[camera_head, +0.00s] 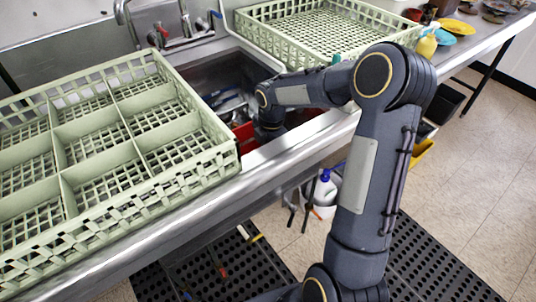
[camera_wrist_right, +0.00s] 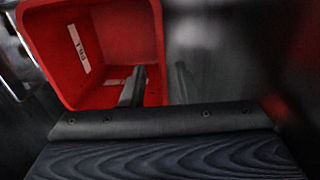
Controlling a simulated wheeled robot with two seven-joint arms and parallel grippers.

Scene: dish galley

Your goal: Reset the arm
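My right arm (camera_head: 358,185) rises from the bottom of the head view and bends left over the sink (camera_head: 215,72). Its wrist (camera_head: 271,118) points down into the basin, and the fingers are hidden there. Red also shows beside the wrist in the head view (camera_head: 243,133). My left gripper is not in view.
A faucet (camera_head: 185,35) is at the back. The sink's front edge lies under my forearm.

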